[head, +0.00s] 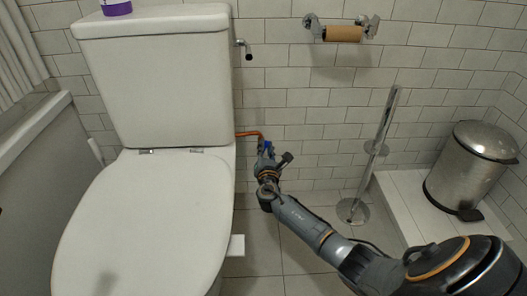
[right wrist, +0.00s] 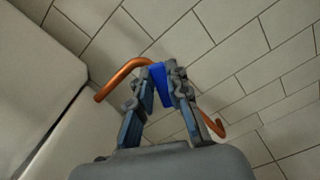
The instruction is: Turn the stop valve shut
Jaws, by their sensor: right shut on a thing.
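The stop valve's blue handle (head: 268,145) is beside the toilet tank, low by the tiled wall, at the end of a copper pipe (head: 248,133). My right gripper (head: 266,152) reaches it from below right and is shut on the handle. In the right wrist view, the blue handle (right wrist: 160,84) sits between the two fingers of my right gripper (right wrist: 161,92). The copper pipe (right wrist: 122,78) runs behind the fingers and comes out on both sides. The valve body is mostly hidden by the fingers. My left gripper is not in view.
The white toilet (head: 150,215) stands close on the left of the gripper. A metal toilet stand (head: 376,147) on a round base is to the right. A pedal bin (head: 470,165) stands on a ledge farther right. A paper holder (head: 343,33) is on the wall above.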

